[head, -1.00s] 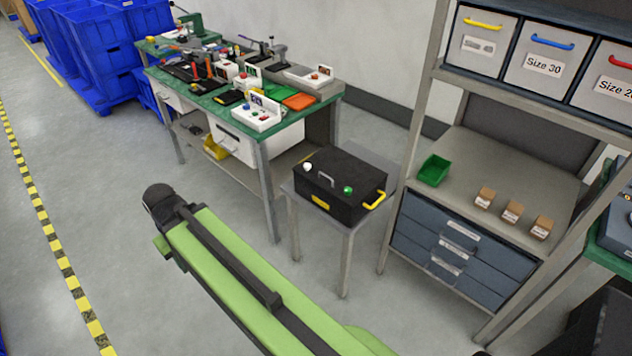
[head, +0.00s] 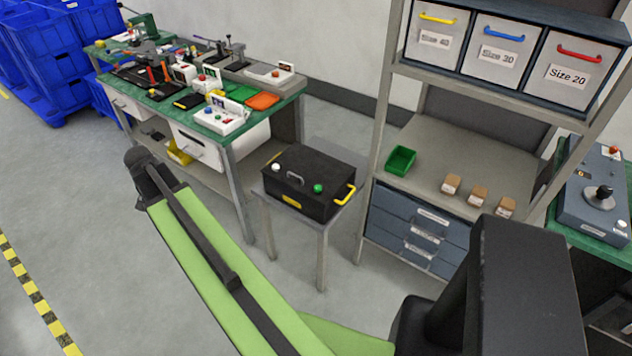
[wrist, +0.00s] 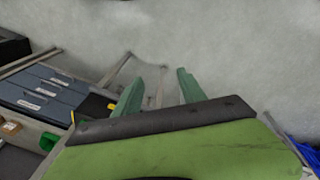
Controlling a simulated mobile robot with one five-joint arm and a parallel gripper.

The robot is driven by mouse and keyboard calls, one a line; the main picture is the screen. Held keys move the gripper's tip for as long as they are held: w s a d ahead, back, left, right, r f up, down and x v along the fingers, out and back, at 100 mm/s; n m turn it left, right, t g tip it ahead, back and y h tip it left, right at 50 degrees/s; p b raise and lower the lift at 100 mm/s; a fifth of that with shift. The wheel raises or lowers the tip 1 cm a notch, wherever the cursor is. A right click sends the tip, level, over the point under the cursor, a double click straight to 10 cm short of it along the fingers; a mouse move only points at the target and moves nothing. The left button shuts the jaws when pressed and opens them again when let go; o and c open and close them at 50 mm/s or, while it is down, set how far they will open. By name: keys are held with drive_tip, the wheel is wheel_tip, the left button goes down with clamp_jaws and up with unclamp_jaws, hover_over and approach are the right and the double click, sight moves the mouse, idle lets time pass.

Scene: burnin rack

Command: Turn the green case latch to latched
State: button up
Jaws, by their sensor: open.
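The black case (head: 312,170) sits closed on a small grey table in the head view. It has a grey top handle (head: 295,179), a yellow side handle (head: 344,195) and a yellow front plate. The green latch (head: 318,188) is a small round knob near the case's front right; a white knob (head: 276,167) sits near its left. The green latch's turned position is too small to tell. My gripper (wrist: 158,80) shows in the wrist view with two green fingers apart and nothing between them. The gripper is apart from the case, over the floor.
A shelf rack (head: 385,110) stands right of the case, with a green bin (head: 401,160), small brown boxes and blue-grey drawers (head: 415,225). A green-topped workbench (head: 215,128) with tools is behind left. A control box (head: 597,200) is at far right. Floor at left is clear.

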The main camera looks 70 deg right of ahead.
drive_tip(key=s+d+r+m+p, duration=0.1)
drive_tip(key=s+d+m, duration=0.2)
drive_tip(key=d, duration=0.4)
drive_tip(key=s+d+r+m+g, duration=0.1)
drive_tip(key=s+d+m, duration=0.25)
drive_tip(key=d, duration=0.25)
drive_tip(key=s+d+r+m+p, duration=0.1)
drive_tip(key=s+d+m, duration=0.15)
drive_tip(key=d, duration=0.45)
drive_tip(key=m+g, duration=0.2)
drive_tip(key=m, duration=0.5)
approach(317, 187)
drive_tip(key=b+x, duration=0.8)
drive_tip(key=b, duration=0.8)
drive_tip(key=shift+s+f, duration=0.1)
drive_tip(key=shift+f, duration=0.15)
drive_tip(key=shift+r, duration=0.1)
